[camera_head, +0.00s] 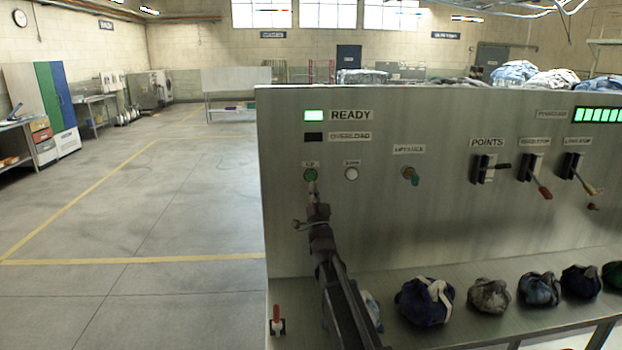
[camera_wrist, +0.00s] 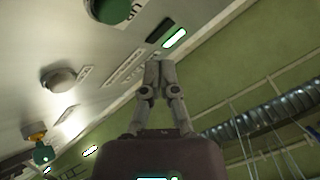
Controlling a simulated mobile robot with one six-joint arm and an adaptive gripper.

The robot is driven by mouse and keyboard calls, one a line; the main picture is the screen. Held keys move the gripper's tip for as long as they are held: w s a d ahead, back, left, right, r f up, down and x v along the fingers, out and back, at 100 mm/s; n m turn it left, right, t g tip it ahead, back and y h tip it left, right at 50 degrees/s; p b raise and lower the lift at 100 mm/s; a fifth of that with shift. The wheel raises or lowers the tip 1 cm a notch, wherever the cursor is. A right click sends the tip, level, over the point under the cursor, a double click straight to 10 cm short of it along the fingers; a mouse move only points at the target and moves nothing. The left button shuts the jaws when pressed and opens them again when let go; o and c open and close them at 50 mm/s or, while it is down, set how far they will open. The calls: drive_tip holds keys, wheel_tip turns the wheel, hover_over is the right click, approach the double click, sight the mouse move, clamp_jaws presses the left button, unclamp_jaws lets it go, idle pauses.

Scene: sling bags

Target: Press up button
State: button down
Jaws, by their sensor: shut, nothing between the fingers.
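The green round UP button (camera_head: 310,174) is on the upper left of the grey control panel (camera_head: 420,230), under a small label. In the wrist view the green button (camera_wrist: 108,8) is cut off by the top edge, up and left of my fingertips. My gripper (camera_head: 313,188) is shut and empty, its tip just below the UP button in the head view. In the wrist view my gripper (camera_wrist: 158,66) has its two fingertips together, with a gap in the picture between them and the button. I cannot tell how far the tip is from the panel.
The white DOWN button (camera_head: 351,174) is right of UP. Further right are a key-like knob (camera_head: 410,175) and several levers (camera_head: 484,168). The READY lamp (camera_head: 314,115) is lit green; the OVERLOAD lamp (camera_head: 313,137) is dark. Bundled bags (camera_head: 425,302) lie on the ledge below.

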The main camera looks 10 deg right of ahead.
sight(311, 176)
drive_tip(key=shift+w+d, duration=0.1)
drive_tip(key=shift+w, duration=2.2)
drive_tip(key=shift+w, duration=0.1)
drive_tip(key=shift+w, duration=0.3)
